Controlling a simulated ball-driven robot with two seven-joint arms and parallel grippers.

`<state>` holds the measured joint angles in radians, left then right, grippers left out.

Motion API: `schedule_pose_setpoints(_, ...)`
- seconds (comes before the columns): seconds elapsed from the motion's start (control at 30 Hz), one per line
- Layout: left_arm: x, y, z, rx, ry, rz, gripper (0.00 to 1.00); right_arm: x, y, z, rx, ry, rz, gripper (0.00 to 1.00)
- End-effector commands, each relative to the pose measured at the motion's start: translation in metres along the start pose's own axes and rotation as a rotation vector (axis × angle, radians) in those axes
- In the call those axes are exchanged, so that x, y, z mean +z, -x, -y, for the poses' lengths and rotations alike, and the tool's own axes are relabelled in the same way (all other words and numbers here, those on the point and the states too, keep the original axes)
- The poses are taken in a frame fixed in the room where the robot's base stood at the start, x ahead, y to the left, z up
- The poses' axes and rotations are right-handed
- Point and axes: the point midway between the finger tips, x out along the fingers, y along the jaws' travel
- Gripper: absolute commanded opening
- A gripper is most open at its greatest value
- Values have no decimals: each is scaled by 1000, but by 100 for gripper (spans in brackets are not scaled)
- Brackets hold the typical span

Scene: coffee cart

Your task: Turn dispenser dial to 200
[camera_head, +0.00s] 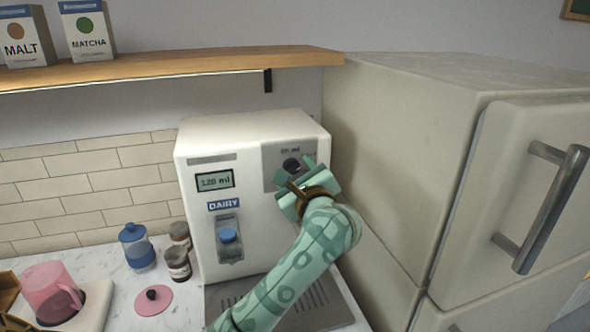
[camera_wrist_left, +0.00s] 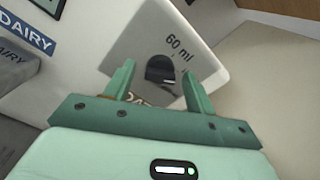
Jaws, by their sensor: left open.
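The white dairy dispenser (camera_head: 222,165) stands on the counter, and its small screen (camera_head: 215,181) reads what looks like 120 ml. Its black dial (camera_head: 291,165) sits on a grey plate at the upper right of the front. In the left wrist view the dial (camera_wrist_left: 160,70) is between and just beyond my fingertips, with "60 ml" printed above it. My left gripper (camera_head: 288,183) is open in front of the dial; it also shows in the left wrist view (camera_wrist_left: 157,80). I cannot tell whether the fingers touch the dial. My right gripper is not in view.
A beige fridge (camera_head: 400,150) with a metal handle (camera_head: 545,210) stands close on the right. A wooden shelf (camera_head: 180,66) runs above. A blue-lidded jar (camera_head: 137,247), two small jars, a pink lid (camera_head: 153,300) and a pink pitcher (camera_head: 50,290) are on the left.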

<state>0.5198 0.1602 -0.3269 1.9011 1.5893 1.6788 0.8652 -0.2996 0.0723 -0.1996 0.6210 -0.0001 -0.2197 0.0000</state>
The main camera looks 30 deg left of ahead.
Motion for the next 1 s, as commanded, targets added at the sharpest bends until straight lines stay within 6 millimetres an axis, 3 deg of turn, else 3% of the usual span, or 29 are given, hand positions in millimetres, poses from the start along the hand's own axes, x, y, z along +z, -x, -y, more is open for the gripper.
schedule_pose_setpoints(0.13,0,0,0,0,0,0,55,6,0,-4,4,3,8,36)
schedule_pose_setpoints(0.17,0,0,0,0,0,0,50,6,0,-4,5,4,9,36)
schedule_pose_setpoints(0.3,0,0,0,0,0,0,11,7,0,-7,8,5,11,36)
schedule_pose_setpoints(0.67,1,0,1,1,-36,0,12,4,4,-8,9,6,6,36)
schedule_pose_setpoints(1.0,3,0,2,1,-252,-1,12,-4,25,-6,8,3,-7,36)
